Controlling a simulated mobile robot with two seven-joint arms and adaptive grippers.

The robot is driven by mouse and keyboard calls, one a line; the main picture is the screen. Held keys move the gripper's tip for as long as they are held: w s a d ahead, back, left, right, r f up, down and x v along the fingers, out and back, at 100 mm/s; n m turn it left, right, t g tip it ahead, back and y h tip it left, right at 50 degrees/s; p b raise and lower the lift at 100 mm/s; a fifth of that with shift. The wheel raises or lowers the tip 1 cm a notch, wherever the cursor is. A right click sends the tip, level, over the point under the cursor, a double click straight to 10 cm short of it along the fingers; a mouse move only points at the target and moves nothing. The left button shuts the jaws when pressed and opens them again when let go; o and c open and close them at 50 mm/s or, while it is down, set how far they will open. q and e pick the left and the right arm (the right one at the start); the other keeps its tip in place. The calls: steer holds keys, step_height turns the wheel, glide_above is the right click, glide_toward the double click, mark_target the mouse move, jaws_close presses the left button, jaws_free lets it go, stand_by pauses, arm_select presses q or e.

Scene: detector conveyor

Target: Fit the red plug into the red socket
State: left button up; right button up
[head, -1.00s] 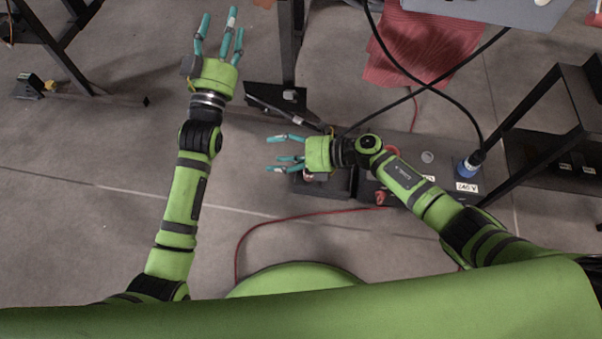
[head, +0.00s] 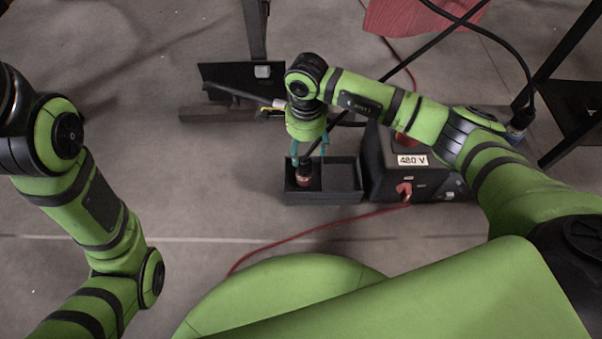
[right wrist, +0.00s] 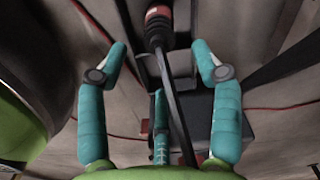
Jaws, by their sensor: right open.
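The red plug (head: 304,171), a dark body with a red end, stands in the left compartment of a black tray (head: 343,198). A black cable leads up from it. My right gripper (head: 308,156) is open and points down just above the plug. In the right wrist view the plug (right wrist: 157,28) is beyond the spread fingertips, and its cable runs back between the fingers. A red fitting, which looks like the red socket (head: 404,139), is on top of the dark 480 V box, partly hidden by my right arm. My left gripper is out of view.
The 480 V box (head: 373,178) stands right of the tray, with a red lead (head: 404,190) in its front. Black stand legs (head: 256,30) are behind. The floor left of the tray is clear.

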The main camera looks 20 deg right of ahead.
mark_target(304, 159)
step_height(304, 159, down, 6)
steer(key=b, duration=0.4)
steer(key=shift+a+b, duration=0.15)
steer(key=shift+b, duration=0.2)
steer(key=shift+r, duration=0.1)
jaws_close()
